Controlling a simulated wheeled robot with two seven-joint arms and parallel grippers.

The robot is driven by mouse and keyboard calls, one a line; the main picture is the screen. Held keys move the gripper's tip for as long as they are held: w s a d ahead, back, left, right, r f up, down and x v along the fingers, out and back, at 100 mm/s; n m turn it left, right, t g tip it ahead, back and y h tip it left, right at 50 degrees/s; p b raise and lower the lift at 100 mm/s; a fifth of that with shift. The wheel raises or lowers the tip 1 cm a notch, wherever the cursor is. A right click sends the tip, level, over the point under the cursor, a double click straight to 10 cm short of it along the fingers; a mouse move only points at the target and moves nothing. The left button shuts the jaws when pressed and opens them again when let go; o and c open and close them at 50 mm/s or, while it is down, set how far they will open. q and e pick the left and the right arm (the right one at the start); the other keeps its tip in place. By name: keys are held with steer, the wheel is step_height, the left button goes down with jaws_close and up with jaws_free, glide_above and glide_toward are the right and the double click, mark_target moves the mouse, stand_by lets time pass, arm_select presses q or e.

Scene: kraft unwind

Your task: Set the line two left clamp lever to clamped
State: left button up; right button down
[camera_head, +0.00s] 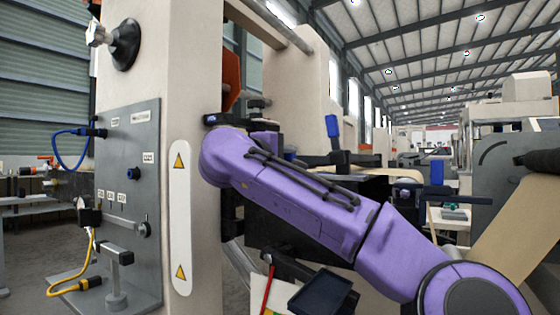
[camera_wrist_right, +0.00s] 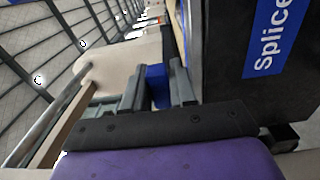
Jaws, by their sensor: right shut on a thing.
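My right gripper (camera_head: 258,114) is at the far end of my purple arm, beside the near cream upright, small and partly hidden in the head view. In the wrist view its two grey fingers (camera_wrist_right: 158,72) are shut on a blue handle (camera_wrist_right: 157,88), which I take to be the clamp lever. Most of that handle is hidden between the fingers. In the head view I cannot clearly make out the held handle. Another blue lever (camera_head: 334,125) stands upright to the right of the gripper. A further blue lever (camera_head: 437,172) stands farther right. My left gripper is out of view.
A black box (camera_wrist_right: 230,100) with a blue "Splice" label (camera_wrist_right: 271,36) is close beside my right gripper. The cream upright (camera_head: 195,90) with a grey control panel (camera_head: 128,180) stands at left. A brown kraft web (camera_head: 515,225) slopes at right. A dark tray (camera_head: 320,292) lies below my arm.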

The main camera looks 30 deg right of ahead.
steer(key=c, duration=1.1)
jaws_free()
steer(key=shift+a+f, duration=0.2)
steer(key=shift+f, duration=0.2)
steer(key=shift+c, duration=0.2)
steer(key=shift+o, duration=0.7)
steer(key=shift+s+r, duration=0.1)
steer(key=shift+s, duration=0.05)
steer(key=shift+d+r, duration=0.1)
steer(key=v, duration=1)
steer(key=shift+s+a, duration=0.2)
